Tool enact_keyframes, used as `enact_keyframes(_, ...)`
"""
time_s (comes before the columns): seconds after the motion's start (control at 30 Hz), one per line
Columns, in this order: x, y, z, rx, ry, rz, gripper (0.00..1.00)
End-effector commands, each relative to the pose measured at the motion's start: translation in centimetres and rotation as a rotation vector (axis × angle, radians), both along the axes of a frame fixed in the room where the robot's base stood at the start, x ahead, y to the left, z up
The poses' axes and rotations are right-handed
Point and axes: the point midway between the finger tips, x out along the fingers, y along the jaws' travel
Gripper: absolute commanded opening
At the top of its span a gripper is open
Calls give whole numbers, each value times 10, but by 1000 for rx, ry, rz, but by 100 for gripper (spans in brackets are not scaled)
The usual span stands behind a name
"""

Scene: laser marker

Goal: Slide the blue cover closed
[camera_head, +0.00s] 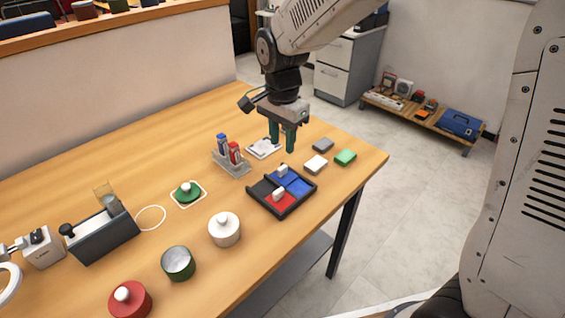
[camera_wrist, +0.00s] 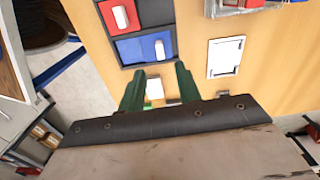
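A black two-lane tray (camera_head: 267,207) lies on the table below and in front of my gripper. The blue cover (camera_head: 300,187) is in its farther lane and has a white knob (camera_head: 282,170). A red cover (camera_head: 270,202) with its own white knob lies in the nearer lane. In the wrist view the blue cover (camera_wrist: 130,50) and its knob (camera_wrist: 159,48) lie just beyond my fingertips. My gripper (camera_head: 283,147) points down above the table behind the tray, apart from it. Its green fingers (camera_wrist: 160,71) are open with nothing held.
White (camera_head: 315,164), grey (camera_head: 322,145) and green (camera_head: 345,157) blocks lie right of the tray. A rack with blue and red items (camera_head: 231,160) and a white pad (camera_head: 264,149) stand to its left. A white lidded jar (camera_head: 225,230) is nearer. The table's right edge is close.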

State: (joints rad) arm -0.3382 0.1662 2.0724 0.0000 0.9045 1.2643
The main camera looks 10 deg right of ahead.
Motion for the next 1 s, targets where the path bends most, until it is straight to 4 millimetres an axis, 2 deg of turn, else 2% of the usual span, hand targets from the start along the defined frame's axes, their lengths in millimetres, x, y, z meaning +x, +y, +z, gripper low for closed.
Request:
enact_keyframes(0.17, 0, 0, -10, 0, 0, -54, 34)
enact_keyframes(0.5, -1, -1, -62, -1, 3, -52, 34)
enact_keyframes(0.6, -1, -1, -72, 0, 0, -51, 34)
enact_keyframes(0.97, 0, 0, -78, 0, -2, -51, 34)
enact_keyframes(1.0, 0, 0, -78, 1, -2, -51, 25)
